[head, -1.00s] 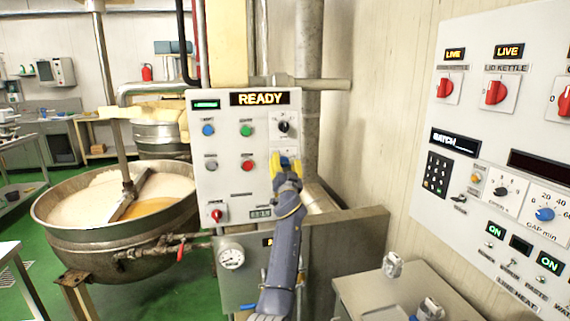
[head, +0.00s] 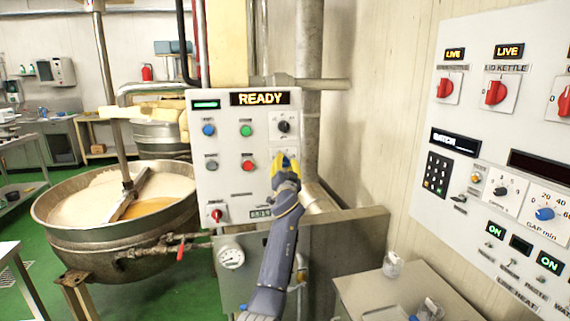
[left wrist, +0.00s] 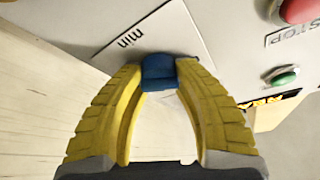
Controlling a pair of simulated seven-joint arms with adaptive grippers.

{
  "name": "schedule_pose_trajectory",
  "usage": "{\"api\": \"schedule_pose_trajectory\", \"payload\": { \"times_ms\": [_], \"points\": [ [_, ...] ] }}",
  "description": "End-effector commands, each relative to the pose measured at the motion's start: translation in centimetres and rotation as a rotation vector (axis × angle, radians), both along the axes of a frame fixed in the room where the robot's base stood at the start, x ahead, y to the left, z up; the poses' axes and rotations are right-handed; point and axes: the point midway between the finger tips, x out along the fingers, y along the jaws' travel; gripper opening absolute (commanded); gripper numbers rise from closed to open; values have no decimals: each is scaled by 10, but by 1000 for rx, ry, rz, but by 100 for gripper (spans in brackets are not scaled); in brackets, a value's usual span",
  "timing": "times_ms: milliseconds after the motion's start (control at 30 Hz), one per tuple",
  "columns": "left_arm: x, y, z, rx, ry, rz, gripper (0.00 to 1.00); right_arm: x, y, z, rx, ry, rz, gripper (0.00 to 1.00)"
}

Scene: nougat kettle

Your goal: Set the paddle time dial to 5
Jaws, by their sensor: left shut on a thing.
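The control panel (head: 228,185) is a white upright box with a lit READY display. My left gripper (head: 284,160) is at its right side, in front of a dial plate just below a black-pointer dial. In the left wrist view a blue knob (left wrist: 158,72) sits between the yellow fingertips, which are shut on it. The plate (left wrist: 160,32) behind it reads "min". The gripper covers the knob and most of its plate in the head view, so the pointer's setting and the scale numbers cannot be read. My right gripper is not in view.
The black-pointer dial (head: 284,127) is just above my left gripper. The red button (head: 247,165) is to its left. A kettle (head: 110,240) stands left of the panel. A second wall panel (head: 505,160) with red switches is at the right, above a low cabinet (head: 370,292).

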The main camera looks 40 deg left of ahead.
Motion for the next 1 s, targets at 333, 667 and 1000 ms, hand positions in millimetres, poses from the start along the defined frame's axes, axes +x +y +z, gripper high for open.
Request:
{"api": "schedule_pose_trajectory", "payload": {
  "times_ms": [333, 667, 1000],
  "points": [
    [0, 1, 2, 177, 196, 0, 2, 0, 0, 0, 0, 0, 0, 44],
    [0, 0, 2, 384, 434, 1, 2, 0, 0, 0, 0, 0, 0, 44],
    [1, 0, 2, 594, 677, 3, 2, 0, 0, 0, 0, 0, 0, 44]
  ]
}}
